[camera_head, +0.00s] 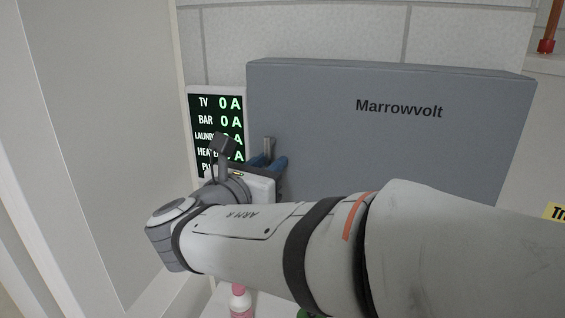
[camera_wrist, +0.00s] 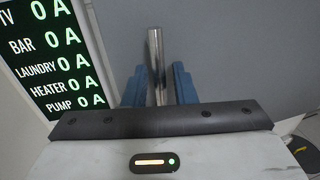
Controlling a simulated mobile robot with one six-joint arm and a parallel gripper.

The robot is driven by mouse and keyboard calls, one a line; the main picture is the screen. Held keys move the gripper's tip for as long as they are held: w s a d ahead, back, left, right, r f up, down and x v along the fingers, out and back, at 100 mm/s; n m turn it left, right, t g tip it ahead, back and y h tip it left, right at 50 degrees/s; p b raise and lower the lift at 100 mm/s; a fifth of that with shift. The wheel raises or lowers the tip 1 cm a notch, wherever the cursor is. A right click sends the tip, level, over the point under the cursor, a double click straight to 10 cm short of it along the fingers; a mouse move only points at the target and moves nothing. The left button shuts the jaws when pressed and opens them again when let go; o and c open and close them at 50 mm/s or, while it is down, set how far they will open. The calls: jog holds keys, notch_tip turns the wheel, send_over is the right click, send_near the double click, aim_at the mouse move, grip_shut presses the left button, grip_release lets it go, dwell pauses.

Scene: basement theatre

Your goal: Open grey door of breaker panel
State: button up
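The grey breaker panel door (camera_head: 400,150), marked "Marrowvolt", fills the middle and right of the head view and looks closed. Its grey face (camera_wrist: 230,50) also fills the wrist view's background. An upright metal bar handle (camera_wrist: 155,55) stands near the door's left edge; it shows small in the head view (camera_head: 268,146). My gripper (camera_wrist: 158,82) has its blue fingers on either side of the handle's lower part, with a narrow gap visible at the right finger. It looks open, straddling the bar. My arm hides the lower part of the door.
A display board (camera_head: 216,118) listing TV, BAR, LAUNDRY and others at 0 A is close left of the panel. A pale door or wall panel (camera_head: 100,130) stands at left. A pink bottle (camera_head: 240,302) is below my arm. A yellow label (camera_head: 555,212) is at right.

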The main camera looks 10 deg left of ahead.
jog(key=shift+c, duration=0.6)
grip_shut()
